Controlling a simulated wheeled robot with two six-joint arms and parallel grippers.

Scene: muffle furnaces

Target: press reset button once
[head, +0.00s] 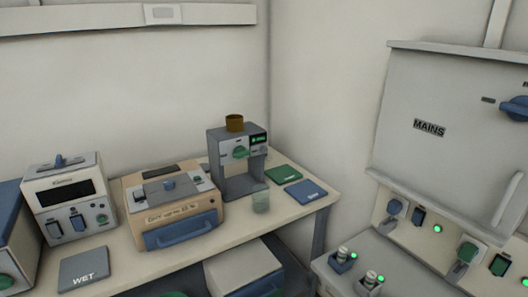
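No button that I can read as "reset" shows in the head view. The white box device (66,199) at the left has a dark window, two dark blue rocker switches and a small green round control (101,219). The grey machine (237,165) in the corner has a green knob (240,152) and a small lit green display (258,139). The grey panel marked MAINS (429,128) hangs on the right wall, with a blue rotary handle (515,108) cut by the right edge. Neither of my grippers is in view.
A beige case (172,203) with a blue front handle stands on the bench. A grey WET mat (84,269) and green (283,174) and blue (306,191) mats lie there. Plugs, switches and green lights (437,229) line the right wall unit. A white box (243,270) stands low in front.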

